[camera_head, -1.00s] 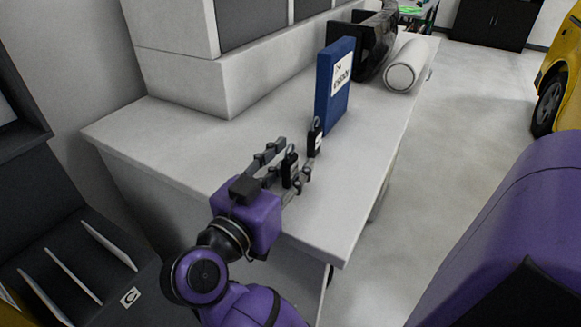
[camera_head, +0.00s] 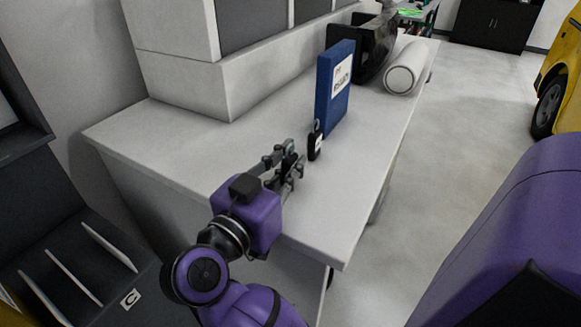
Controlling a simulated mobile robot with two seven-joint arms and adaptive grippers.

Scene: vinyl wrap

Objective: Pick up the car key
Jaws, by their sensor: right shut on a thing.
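My right gripper (camera_head: 290,161) reaches over the white table from the lower middle. Its fingers are shut on a small black car key (camera_head: 288,158), which is mostly hidden between them. A second black key fob (camera_head: 315,143) with a ring at its top and a pale label stands just beyond the fingertips, apart from them, in front of the blue box (camera_head: 335,88). My left gripper is not in view.
The white table (camera_head: 330,215) is clear at its near right part. A white cabinet block (camera_head: 185,80) stands along its back left. A yellow car (camera_head: 556,85) stands at the far right.

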